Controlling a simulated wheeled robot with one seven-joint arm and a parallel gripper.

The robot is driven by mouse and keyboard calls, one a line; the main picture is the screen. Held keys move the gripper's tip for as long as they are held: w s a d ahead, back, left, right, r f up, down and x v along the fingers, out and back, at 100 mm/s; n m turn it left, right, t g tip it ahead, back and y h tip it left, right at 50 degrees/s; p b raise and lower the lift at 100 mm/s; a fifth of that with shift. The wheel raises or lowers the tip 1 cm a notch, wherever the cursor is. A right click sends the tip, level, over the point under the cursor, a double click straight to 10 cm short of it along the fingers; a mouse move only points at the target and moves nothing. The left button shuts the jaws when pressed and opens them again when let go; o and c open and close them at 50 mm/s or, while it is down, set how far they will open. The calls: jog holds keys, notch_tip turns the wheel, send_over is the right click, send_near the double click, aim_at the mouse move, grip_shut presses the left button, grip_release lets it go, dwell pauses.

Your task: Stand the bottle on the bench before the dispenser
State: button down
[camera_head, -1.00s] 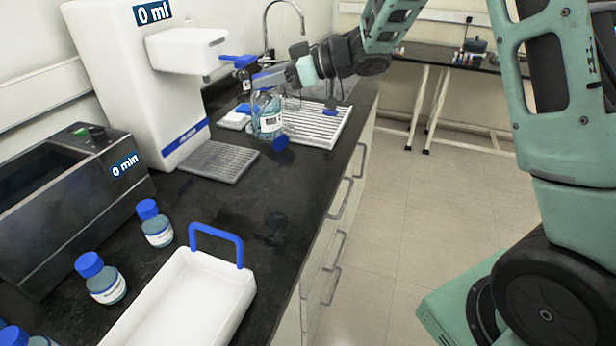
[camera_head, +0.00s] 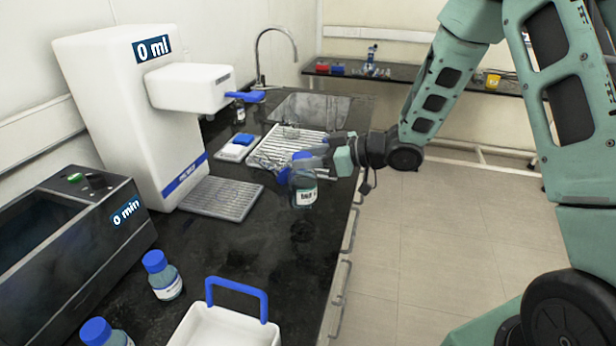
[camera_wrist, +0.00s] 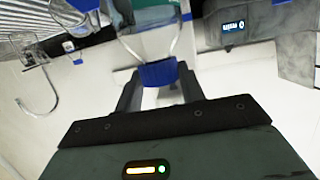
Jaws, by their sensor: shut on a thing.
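The bottle (camera_head: 303,190) is clear glass with blue-green liquid and a white label. It hangs about upright from my gripper (camera_head: 312,158), above the dark bench (camera_head: 270,265), with a shadow below it. In the wrist view, my gripper (camera_wrist: 159,85) is shut on the blue top (camera_wrist: 160,72) of the bottle; the fingers hide part of it. The dispenser (camera_head: 125,115) is a tall white machine with a "0 ml" display. Its spout head juts to the right over a grey drip tray (camera_head: 225,197). The bottle is right of this tray, apart from it.
A white carrier with a blue handle (camera_head: 238,297) stands at the front. Small blue-capped bottles (camera_head: 162,275) stand left of it. A dark bath (camera_head: 65,235) with a "0 min" display is at left. A white drying rack (camera_head: 290,148) and sink lie behind. The bench's right edge is near the bottle.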

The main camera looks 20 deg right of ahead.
aim_at(313, 174)
jog(key=shift+f, duration=2.15)
jog(key=shift+f, duration=0.15)
jog(key=c, duration=0.9)
grip_release()
jog(key=shift+o, duration=0.2)
